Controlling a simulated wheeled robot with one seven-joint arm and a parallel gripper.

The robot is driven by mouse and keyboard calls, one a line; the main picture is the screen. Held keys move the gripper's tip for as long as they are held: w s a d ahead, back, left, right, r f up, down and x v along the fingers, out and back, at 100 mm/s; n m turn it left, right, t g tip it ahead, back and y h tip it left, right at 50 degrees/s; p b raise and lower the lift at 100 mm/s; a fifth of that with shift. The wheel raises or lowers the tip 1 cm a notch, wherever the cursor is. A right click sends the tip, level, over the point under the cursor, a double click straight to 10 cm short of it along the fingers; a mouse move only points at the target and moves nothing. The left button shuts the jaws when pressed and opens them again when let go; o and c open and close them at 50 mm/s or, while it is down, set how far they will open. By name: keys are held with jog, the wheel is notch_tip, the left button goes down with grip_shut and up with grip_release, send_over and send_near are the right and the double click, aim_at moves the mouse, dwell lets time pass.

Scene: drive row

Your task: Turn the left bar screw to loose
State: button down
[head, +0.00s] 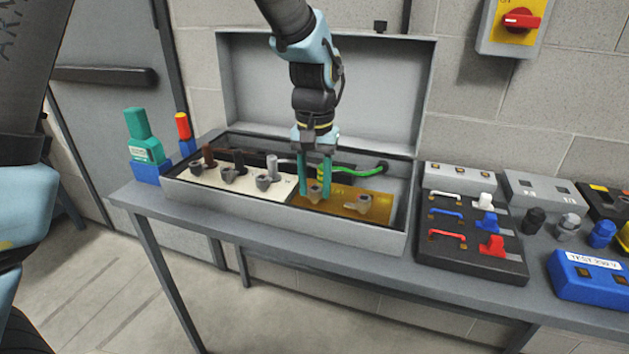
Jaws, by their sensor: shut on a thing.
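The brass bar (343,204) lies in the open grey box, right of the cream terminal block. The left bar screw (316,192) is a grey-brown knob near the bar's left end. The right bar screw (364,204) stands apart to its right. My gripper (316,189) points straight down, with one teal finger on each side of the left bar screw, shut on it. The fingers partly cover the screw's sides, and I cannot tell how far it is turned.
The cream block (244,180) carries several knobs, with brown, black and grey wire ends behind. A green wire (358,171) runs behind the bar. The raised lid (385,95) stands behind my arm. A black tray (470,240) and a blue tester (590,277) sit to the right.

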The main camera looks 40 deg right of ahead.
jog(key=shift+n, duration=1.1)
jog(key=c, duration=0.5)
grip_release()
notch_tip(320, 180, up, 11)
jog(key=shift+f+b, duration=0.1)
jog(key=shift+b, duration=0.5)
